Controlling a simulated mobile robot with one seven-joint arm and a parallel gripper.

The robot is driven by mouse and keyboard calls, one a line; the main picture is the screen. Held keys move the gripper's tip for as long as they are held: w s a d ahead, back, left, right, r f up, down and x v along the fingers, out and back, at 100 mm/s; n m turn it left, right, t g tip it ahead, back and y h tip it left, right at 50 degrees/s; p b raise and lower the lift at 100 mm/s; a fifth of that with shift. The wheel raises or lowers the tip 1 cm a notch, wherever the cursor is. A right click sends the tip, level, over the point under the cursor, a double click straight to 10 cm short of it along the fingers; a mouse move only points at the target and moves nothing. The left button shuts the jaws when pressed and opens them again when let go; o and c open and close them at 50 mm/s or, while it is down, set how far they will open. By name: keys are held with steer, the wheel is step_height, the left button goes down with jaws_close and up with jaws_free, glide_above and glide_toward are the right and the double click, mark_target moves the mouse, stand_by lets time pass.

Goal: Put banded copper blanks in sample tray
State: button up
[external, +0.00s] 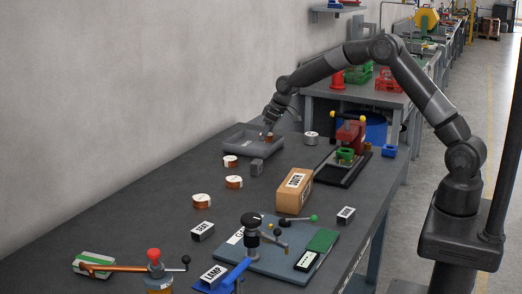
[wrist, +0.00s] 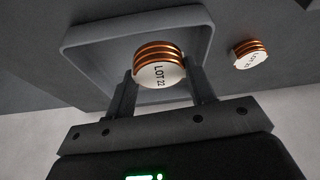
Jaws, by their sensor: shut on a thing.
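My gripper (external: 269,129) is shut on a banded copper blank (wrist: 158,66) with a white top marked LOT 22. In the wrist view the blank sits between my two fingers (wrist: 162,80), with the grey sample tray (wrist: 68,48) behind it. In the external view the held blank (external: 268,138) is at the tray's (external: 236,136) right end; whether it touches the floor is unclear. Three more banded blanks lie on the bench outside the tray: one close to it (external: 230,161), one nearer (external: 233,182), and one further left (external: 201,201). One also shows in the wrist view (wrist: 250,54).
A brown box (external: 294,191), a red press (external: 350,134) and a blue-grey board (external: 265,262) with fixtures occupy the right and front. The wall borders the left.

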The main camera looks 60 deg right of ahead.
steer(key=shift+w+a+f, duration=0.3)
steer(key=shift+a+f, duration=0.05)
steer(key=shift+a, duration=0.05)
steer(key=shift+f, duration=1.95)
steer(key=shift+f, duration=0.15)
steer(key=o, duration=0.8)
